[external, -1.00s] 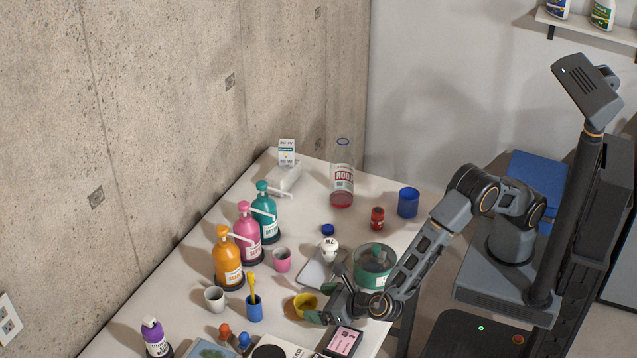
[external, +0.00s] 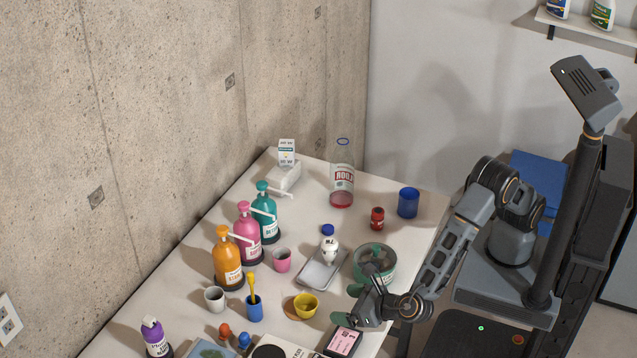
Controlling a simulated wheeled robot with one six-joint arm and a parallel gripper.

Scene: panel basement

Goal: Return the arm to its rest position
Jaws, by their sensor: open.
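My gripper (external: 349,304) is open and empty at the front right part of the table. It hovers above the surface near a black and pink box (external: 343,342). A yellow cup (external: 306,306) stands just left of its fingertips, apart from them. My arm reaches down and left from its base at the right, with the elbow raised. My forearm and gripper hide part of the green glass bowl (external: 362,262) behind them.
A small white bottle with a blue cap (external: 329,245) stands on a metal tray (external: 318,275). Orange, pink and teal pump bottles (external: 228,262) line the wall side. A blue cup (external: 408,203), a red jar (external: 377,219) and a tall clear bottle (external: 342,180) stand farther back.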

